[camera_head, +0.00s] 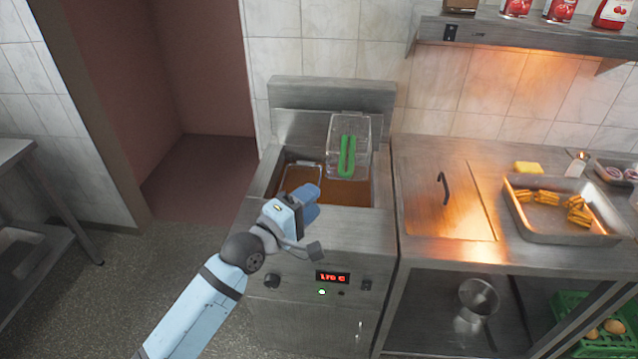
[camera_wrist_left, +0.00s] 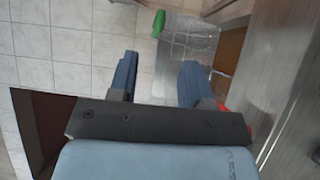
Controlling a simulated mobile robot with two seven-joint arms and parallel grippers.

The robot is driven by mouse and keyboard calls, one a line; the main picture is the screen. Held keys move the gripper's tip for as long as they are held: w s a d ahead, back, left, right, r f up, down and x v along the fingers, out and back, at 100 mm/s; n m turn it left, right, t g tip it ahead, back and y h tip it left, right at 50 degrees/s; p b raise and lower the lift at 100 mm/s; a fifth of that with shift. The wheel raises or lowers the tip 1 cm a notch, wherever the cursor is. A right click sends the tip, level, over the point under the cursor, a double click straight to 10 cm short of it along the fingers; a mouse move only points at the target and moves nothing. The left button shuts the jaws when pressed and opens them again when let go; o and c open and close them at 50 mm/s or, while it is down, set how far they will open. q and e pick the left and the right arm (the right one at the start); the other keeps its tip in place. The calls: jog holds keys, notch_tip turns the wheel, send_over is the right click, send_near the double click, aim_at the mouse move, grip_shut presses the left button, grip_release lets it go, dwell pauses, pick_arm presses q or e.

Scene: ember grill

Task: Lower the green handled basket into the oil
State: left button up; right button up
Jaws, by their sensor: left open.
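The green handled basket (camera_head: 348,135) hangs raised at the back right of the fryer, above the oil (camera_head: 350,191). Its green handle (camera_head: 347,157) points toward the front. A second basket (camera_head: 301,178) sits low in the left side of the oil; its handle is hidden by my arm. My left gripper (camera_head: 309,203) is over the fryer's front edge, apart from the green handle. In the left wrist view, the fingers (camera_wrist_left: 158,82) are spread and empty, with the green handle (camera_wrist_left: 158,23) and clear mesh basket (camera_wrist_left: 190,40) beyond them. My right gripper is not in view.
The fryer's front panel (camera_head: 318,255) has a lit red display. To the right are a counter lid (camera_head: 444,200) with a black handle and a steel tray (camera_head: 565,225) of fried pieces. A shelf (camera_head: 530,36) with red containers hangs above. The floor at left is clear.

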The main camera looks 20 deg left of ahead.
aim_at(349, 170)
pick_arm(q)
jog(key=p+x, duration=0.2)
jog(key=x, duration=1)
jog(key=shift+w+d, duration=0.1)
jog(key=shift+w, duration=0.25)
grip_shut()
jog(key=c, duration=0.7)
grip_release()
grip_shut()
jog(key=shift+r+p, duration=2.3)
jog(key=shift+r, duration=0.15)
jog(key=shift+f, duration=0.1)
